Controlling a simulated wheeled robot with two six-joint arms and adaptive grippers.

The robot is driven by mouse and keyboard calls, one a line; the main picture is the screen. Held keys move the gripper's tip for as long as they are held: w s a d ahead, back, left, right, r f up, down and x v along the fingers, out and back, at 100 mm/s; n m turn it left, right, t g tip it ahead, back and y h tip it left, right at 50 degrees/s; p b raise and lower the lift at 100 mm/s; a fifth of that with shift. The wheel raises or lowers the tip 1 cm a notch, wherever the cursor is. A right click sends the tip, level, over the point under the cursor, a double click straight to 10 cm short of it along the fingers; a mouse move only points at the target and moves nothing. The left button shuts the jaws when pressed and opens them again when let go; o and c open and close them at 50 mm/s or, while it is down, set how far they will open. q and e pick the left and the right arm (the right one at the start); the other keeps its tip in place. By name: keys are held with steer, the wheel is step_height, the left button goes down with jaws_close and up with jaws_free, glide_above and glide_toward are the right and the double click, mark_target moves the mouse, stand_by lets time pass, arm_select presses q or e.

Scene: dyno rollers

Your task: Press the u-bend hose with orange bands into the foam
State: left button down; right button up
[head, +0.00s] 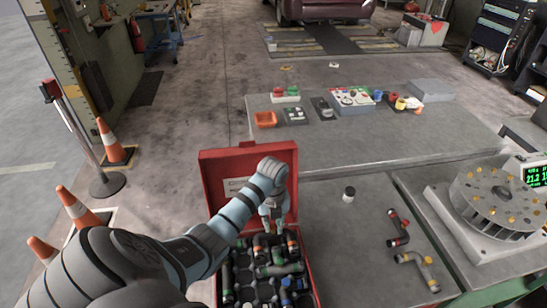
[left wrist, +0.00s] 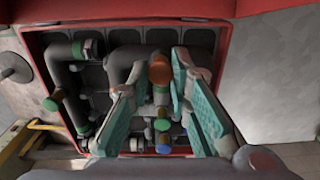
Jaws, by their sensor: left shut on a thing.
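The open red case (head: 203,240) stands on the near table, with black foam inside and several dark hoses with coloured bands in it. My left gripper (head: 272,226) reaches down into the back of the case. In the left wrist view, the left gripper (left wrist: 160,66) is shut on a dark curved hose (left wrist: 124,62) with an orange end between the fingers, which I take for the u-bend hose. The fingers hide much of it, and I cannot tell whether it sits in the foam. My right gripper is not in view.
To the right of the case lie a hose with red bands (head: 399,229) and a grey hose with yellow-orange bands (head: 417,266). A round metal carousel (head: 497,200) is at far right. The case lid (head: 222,165) stands up behind my gripper.

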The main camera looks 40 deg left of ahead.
arm_select(q)
steer(key=shift+w+f, duration=0.1)
steer(key=shift+f, duration=0.25)
steer(key=shift+d+f, duration=0.1)
steer(key=shift+f, duration=0.15)
steer(key=shift+f, duration=0.1)
stand_by(0.4)
steer(key=shift+f+b, duration=0.35)
steer(key=shift+f, duration=0.35)
steer(key=c, duration=1.4)
jaws_free()
